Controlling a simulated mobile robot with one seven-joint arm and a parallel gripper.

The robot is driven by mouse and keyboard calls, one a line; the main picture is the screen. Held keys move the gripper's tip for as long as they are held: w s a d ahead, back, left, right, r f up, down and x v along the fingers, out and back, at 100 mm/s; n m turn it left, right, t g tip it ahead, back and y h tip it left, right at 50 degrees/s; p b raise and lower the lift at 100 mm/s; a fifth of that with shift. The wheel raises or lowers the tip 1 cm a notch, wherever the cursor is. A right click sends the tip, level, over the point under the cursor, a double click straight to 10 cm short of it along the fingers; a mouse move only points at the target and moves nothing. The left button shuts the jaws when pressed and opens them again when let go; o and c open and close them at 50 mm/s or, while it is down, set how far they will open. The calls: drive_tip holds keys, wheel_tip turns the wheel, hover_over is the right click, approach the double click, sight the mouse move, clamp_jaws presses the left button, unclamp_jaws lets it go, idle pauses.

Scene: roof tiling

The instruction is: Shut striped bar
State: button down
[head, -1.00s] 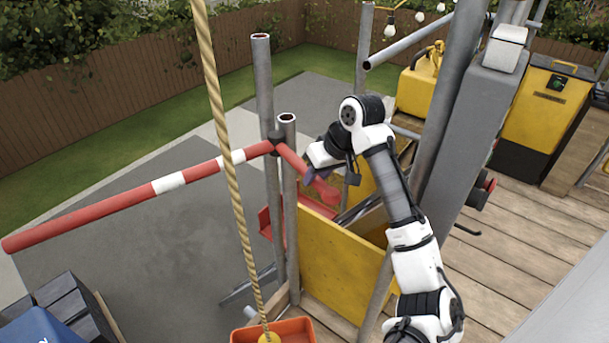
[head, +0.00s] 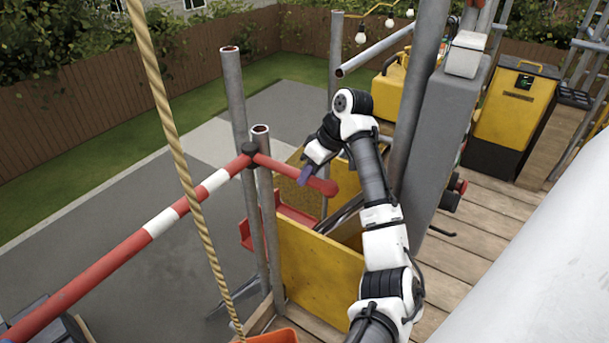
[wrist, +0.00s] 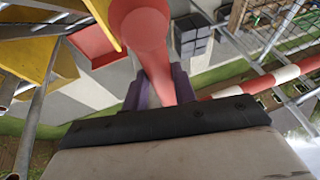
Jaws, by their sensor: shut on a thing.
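The striped bar (head: 160,222) is red with white bands. It runs from the lower left of the head view to a black clamp (head: 250,149) by the grey posts. A short plain red tail (head: 282,171) continues right of the clamp and ends in a wider knob (head: 325,187). My gripper (head: 304,176) has purple fingers and is shut on this tail, near the knob. In the wrist view the red tail passes between the purple fingers of my gripper (wrist: 153,88), with the knob in front. The bar's striped part shows at the right there.
A yellow panel (head: 318,265) stands below the tail, with a red tray (head: 247,234) beyond the posts. A rope (head: 178,150) hangs in front of the bar. An orange bucket (head: 272,337) is at the bottom edge. A grey column (head: 439,120) stands right of my arm.

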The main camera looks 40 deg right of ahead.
drive_tip(key=shift+d+r, duration=0.1)
idle(0.3)
drive_tip(key=c, duration=1.1)
unclamp_jaws()
drive_tip(key=shift+d, duration=0.1)
wheel_tip(320, 180, up, 20)
drive_tip(key=shift+f+b, duration=0.1)
drive_tip(key=shift+b, duration=0.85)
